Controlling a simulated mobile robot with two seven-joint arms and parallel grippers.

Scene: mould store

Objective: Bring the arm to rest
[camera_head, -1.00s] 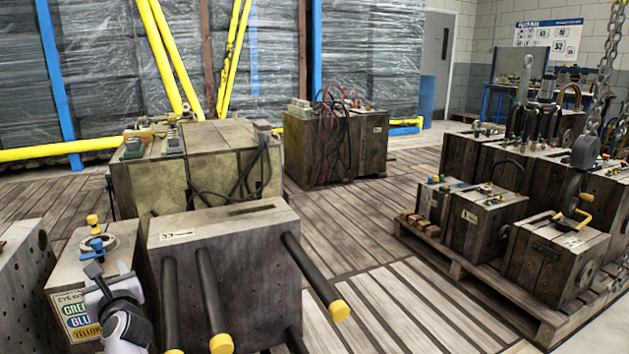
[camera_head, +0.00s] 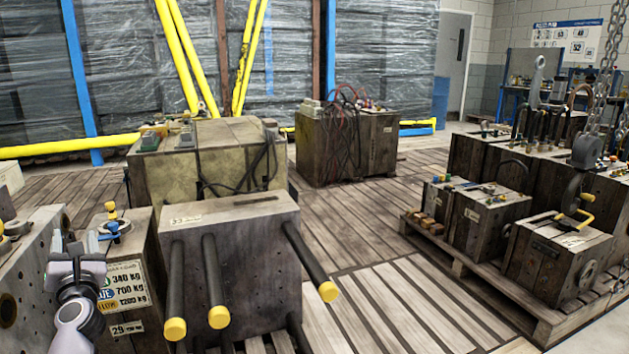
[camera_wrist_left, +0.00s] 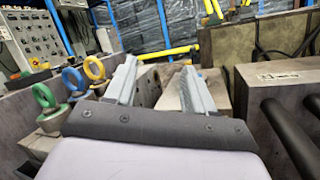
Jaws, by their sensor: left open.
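My left gripper (camera_head: 70,247) is at the lower left of the head view, in front of the block with the weight label (camera_head: 127,285). It is open, with its two fingers apart and nothing between them. In the left wrist view the gripper (camera_wrist_left: 158,84) points forward toward the blocks, with a gap between its fingers. A yellow eyebolt (camera_wrist_left: 94,68) and a blue eyebolt (camera_wrist_left: 72,80) stand left of the fingers there. My right gripper is not in view.
A grey block (camera_head: 235,270) with black, yellow-tipped bars projecting forward stands right of my left gripper. A perforated block (camera_head: 30,285) is at the left edge. Loaded pallets (camera_head: 455,262) and a hanging chain (camera_head: 608,60) are at the right. Plank floor between is clear.

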